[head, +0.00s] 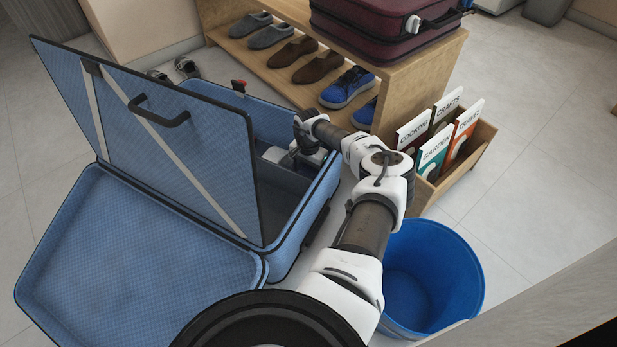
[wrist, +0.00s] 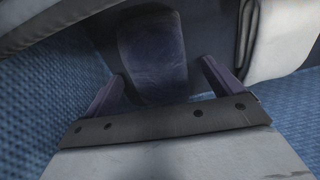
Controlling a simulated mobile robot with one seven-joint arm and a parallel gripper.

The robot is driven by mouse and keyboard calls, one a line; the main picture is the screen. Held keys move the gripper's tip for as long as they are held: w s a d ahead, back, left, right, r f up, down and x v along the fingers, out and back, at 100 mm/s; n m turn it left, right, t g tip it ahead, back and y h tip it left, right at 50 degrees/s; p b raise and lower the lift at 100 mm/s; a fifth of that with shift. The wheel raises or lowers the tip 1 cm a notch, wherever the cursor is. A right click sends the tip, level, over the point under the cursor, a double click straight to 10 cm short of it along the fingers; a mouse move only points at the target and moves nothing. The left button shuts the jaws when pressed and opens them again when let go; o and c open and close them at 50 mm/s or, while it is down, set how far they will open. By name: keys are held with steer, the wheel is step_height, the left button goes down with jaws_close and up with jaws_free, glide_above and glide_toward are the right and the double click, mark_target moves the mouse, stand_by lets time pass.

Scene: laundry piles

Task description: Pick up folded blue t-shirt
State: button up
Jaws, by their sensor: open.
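A dark blue folded cloth (wrist: 152,45), which looks like the folded blue t-shirt, lies ahead of my gripper in the wrist view. My gripper (wrist: 163,75) is open, with one finger on each side of the cloth's near end. I cannot tell whether the fingers touch it. In the head view my gripper (head: 292,160) reaches down into the open blue suitcase (head: 310,203). The shirt cannot be made out there, behind the raised divider panel (head: 170,130) and my arm.
The suitcase's textured blue wall is close on the left in the wrist view. A pale grey-white item (wrist: 285,40) lies close on the right. A wooden shoe rack (head: 260,72), a book crate (head: 455,175) and a blue bin (head: 432,280) stand around the suitcase.

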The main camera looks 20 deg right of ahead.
steer(key=shift+r, duration=0.1)
steer(key=c, duration=1.2)
steer(key=shift+o, duration=0.2)
